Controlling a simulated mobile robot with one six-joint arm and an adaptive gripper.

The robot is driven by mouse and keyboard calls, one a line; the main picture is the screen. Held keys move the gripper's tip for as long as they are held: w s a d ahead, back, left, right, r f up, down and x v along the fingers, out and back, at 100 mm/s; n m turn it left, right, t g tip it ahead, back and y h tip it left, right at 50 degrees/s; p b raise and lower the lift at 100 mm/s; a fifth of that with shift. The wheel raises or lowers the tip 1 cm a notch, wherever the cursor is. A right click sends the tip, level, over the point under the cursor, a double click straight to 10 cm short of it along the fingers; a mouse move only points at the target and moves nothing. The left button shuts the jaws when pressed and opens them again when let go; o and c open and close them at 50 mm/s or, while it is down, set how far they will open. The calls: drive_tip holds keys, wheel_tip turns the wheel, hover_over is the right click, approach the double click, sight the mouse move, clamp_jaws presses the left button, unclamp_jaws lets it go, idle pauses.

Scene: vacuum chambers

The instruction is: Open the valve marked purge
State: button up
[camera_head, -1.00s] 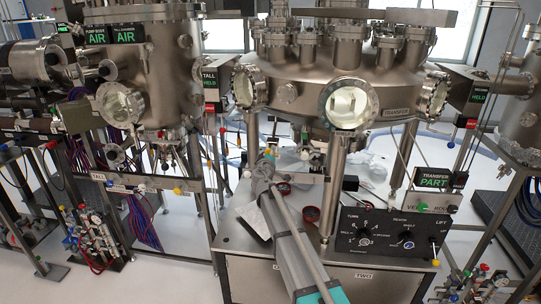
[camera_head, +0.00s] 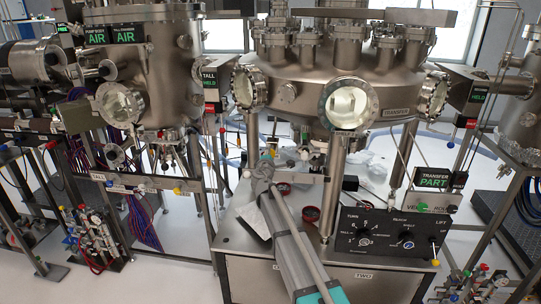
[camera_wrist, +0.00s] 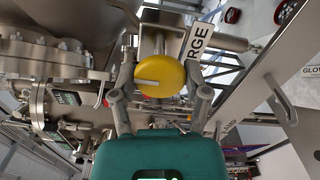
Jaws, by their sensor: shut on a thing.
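In the wrist view, a round yellow knob (camera_wrist: 160,76) with a pale line across its face sits between the two fingers of my gripper (camera_wrist: 161,84). The fingers are shut on the knob, one on each side. A white plate (camera_wrist: 196,40) beside it shows the letters "RGE"; the rest of its word is cut off or hidden. In the head view, the end of my arm (camera_head: 264,172) reaches to the rail above the bench front.
The large transfer chamber (camera_head: 385,88) stands above the bench. A black control panel (camera_head: 393,237) is on the bench to the right of my arm. A rail with small coloured knobs (camera_head: 140,187) runs to the left. Metal frame bars lie close around my gripper.

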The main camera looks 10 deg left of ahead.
idle(0.4)
drive_tip(key=o, duration=1.1)
drive_tip(key=shift+o, duration=0.2)
drive_tip(key=shift+s, duration=0.1)
drive_tip(key=s, duration=1.1)
drive_tip(key=shift+s+a, duration=0.2)
drive_tip(key=shift+s, duration=0.15)
